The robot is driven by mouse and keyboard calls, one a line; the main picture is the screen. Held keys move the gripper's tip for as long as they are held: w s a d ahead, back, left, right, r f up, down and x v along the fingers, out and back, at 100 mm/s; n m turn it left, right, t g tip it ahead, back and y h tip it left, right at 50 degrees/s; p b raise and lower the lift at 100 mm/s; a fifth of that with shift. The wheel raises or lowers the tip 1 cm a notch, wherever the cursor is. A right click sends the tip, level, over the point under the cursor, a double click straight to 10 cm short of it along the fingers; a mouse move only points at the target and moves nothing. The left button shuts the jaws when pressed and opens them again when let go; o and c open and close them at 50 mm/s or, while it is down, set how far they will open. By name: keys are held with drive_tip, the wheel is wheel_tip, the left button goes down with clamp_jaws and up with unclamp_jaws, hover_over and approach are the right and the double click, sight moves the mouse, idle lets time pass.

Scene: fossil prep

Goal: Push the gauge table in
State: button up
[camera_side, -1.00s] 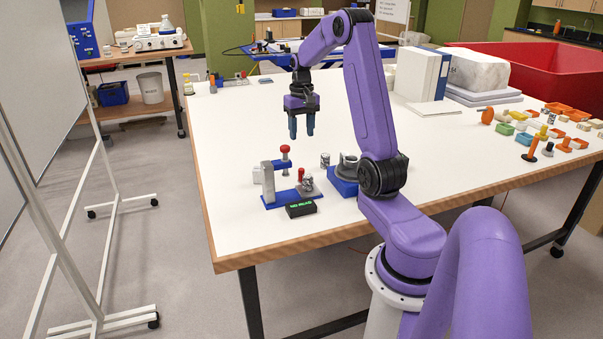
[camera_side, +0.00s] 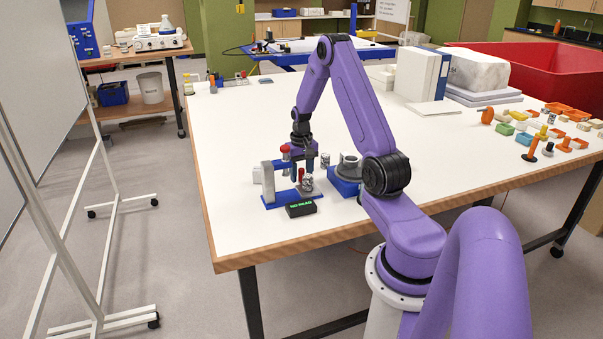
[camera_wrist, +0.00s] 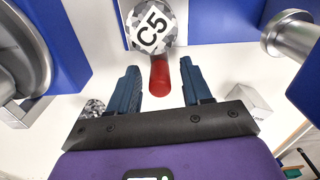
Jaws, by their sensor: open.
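The gauge stands near the front of the white table, with a blue base (camera_side: 283,200), a grey post (camera_side: 267,182) and a red-topped plunger (camera_side: 285,150). A black-and-white patterned piece marked C5 (camera_wrist: 151,26) sits by a red handle (camera_wrist: 159,76), which I take as the gauge table's; the piece also shows in the side view (camera_side: 307,184). My gripper (camera_wrist: 160,72) is open and lowered at the gauge. The red handle lies between its fingertips, with visible gaps on both sides. In the side view the fingers (camera_side: 306,167) are partly hidden behind the gauge.
A black display (camera_side: 300,209) with green text, apparently "NO READ", stands in front. A blue block with a grey round fixture (camera_side: 347,163) is close on the right. Another patterned piece (camera_side: 325,159) stands behind.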

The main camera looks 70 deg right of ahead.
clamp_jaws()
drive_tip(key=shift+w+a, duration=1.3)
drive_tip(key=shift+w, duration=0.05)
unclamp_jaws()
wheel_tip(320, 180, up, 17)
drive_tip(key=shift+r, duration=0.2)
